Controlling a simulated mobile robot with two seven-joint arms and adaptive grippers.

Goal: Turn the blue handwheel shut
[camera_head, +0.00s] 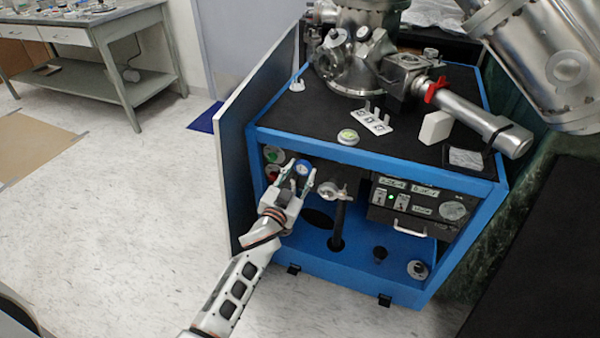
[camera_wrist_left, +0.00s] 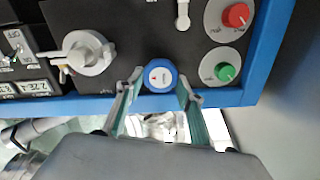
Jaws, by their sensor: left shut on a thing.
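The blue handwheel (camera_head: 303,167) is on the dark front panel of the blue-framed cabinet, below its top edge. In the left wrist view it is a round blue wheel (camera_wrist_left: 160,84) with a white centre that carries a small red mark. My left gripper (camera_head: 299,171) reaches it from the front, with one finger on each side of its rim. It is shut on the wheel, and the fingers (camera_wrist_left: 160,78) flank it in the wrist view. My right gripper is not in view.
A green knob (camera_wrist_left: 224,72) and a red knob (camera_wrist_left: 237,15) sit beside the wheel. A pale round valve (camera_head: 328,190) is on its other side. An open panel door (camera_head: 250,130) stands left of the cabinet.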

